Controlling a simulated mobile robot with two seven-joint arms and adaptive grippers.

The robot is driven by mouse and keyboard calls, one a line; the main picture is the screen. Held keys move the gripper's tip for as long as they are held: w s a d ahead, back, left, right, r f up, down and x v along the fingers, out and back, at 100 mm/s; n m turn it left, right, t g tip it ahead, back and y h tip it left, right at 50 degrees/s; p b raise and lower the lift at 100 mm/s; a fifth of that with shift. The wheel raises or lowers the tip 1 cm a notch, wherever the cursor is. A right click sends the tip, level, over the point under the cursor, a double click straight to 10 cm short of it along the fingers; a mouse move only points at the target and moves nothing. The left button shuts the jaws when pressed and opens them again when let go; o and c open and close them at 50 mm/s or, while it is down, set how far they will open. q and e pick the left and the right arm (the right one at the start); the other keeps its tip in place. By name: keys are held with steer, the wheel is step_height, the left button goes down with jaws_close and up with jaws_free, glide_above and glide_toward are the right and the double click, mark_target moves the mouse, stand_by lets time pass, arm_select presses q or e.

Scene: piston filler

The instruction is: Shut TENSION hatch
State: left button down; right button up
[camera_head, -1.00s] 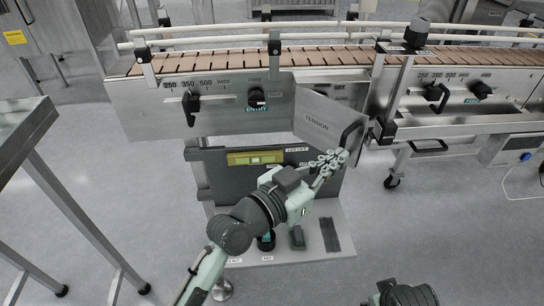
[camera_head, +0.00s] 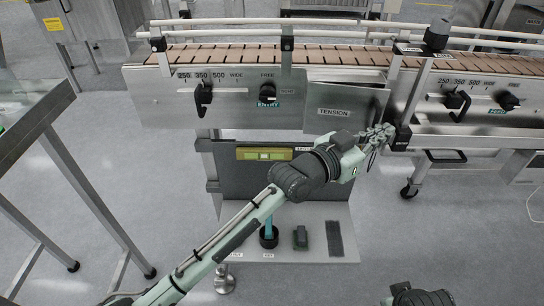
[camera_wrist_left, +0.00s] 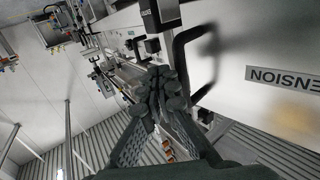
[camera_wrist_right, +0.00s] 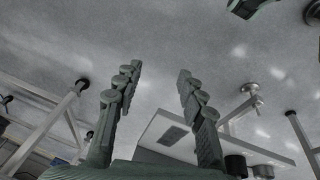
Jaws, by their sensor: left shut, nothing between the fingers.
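The TENSION hatch (camera_head: 325,98) is a grey metal panel on the conveyor's front, right of the ENTRY knob. It stands close to the conveyor face, with a wedge still showing along its top, so it looks slightly ajar. My left gripper (camera_head: 378,135) is shut and empty at the hatch's lower right corner. In the left wrist view the shut fingertips (camera_wrist_left: 160,85) are beside the hatch's black handle (camera_wrist_left: 205,60); contact cannot be told. The hatch face (camera_wrist_left: 255,45) fills the right there.
The conveyor (camera_head: 230,52) runs across the back. Black adjusting handles (camera_head: 203,97) stick out from its face. A black clamp (camera_head: 402,136) is right of my left gripper. A metal table (camera_head: 35,112) stands at the left.

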arm_select(q)
steer(key=shift+w+d, duration=0.35)
steer(key=shift+w, duration=0.2)
arm_select(e)
steer(key=shift+w+d+r, duration=0.1)
steer(key=shift+d+r, duration=0.1)
steer(key=shift+r, duration=0.4)
steer(key=shift+a, duration=0.1)
